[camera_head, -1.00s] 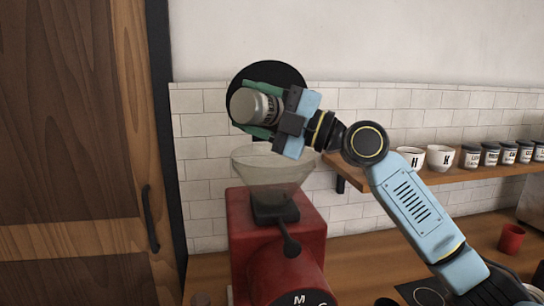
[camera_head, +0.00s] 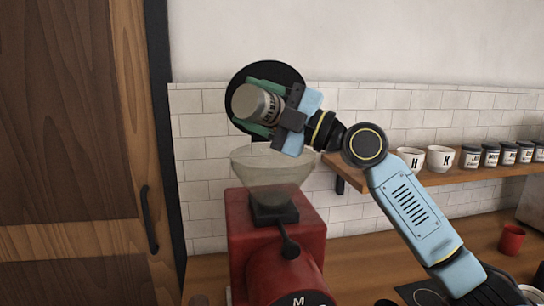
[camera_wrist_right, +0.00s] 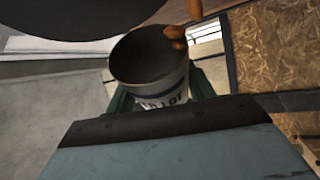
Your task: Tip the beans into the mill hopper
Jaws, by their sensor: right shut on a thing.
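My right gripper (camera_head: 262,106) has its green fingers shut around a small canister (camera_head: 252,103) with a lettered label. It holds the canister tipped, above the clear mill hopper (camera_head: 268,168); the two look apart. The canister's grey end faces the head camera, so its mouth is hidden there. In the right wrist view the canister (camera_wrist_right: 150,88) shows an open mouth with a dark inside. A few brown beans (camera_wrist_right: 176,33) are at and beyond its rim. The hopper sits on the red mill (camera_head: 270,245), and I see no beans in it. My left gripper is out of view.
A wooden shelf (camera_head: 440,180) with cups and several labelled jars is at the right. A red cup (camera_head: 512,239) stands on the counter. A wooden door (camera_head: 70,150) is at the left.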

